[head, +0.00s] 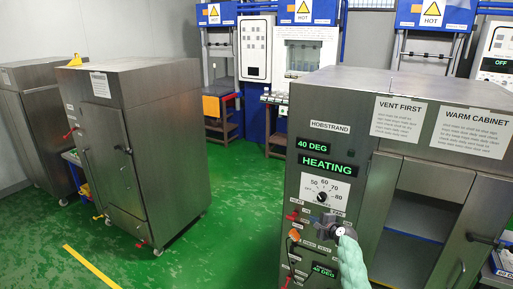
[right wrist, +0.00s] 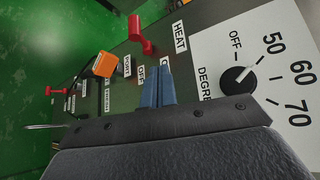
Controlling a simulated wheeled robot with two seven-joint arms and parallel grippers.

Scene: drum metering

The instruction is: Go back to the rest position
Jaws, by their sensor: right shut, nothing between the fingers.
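My right gripper (head: 326,228) is in front of the control panel of the warm cabinet (head: 345,97), just below the dial (head: 322,197). In the right wrist view its two blue fingertips (right wrist: 157,88) are shut together with nothing between them. They appear apart from the dial knob (right wrist: 238,80), whose white mark points towards 50. A red lever (right wrist: 140,32) by the HEAT label and an orange part (right wrist: 103,65) are beyond the fingertips. The displays read 40 DEG (head: 313,145) and HEATING (head: 327,164). My left gripper is not in view.
The warm cabinet's open bay (head: 413,215) is right of my right arm. A tall steel cabinet (head: 140,140) stands at the left, another (head: 40,110) behind it. Blue HOT stations (head: 303,12) line the back. Green floor (head: 235,215) is clear between the cabinets.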

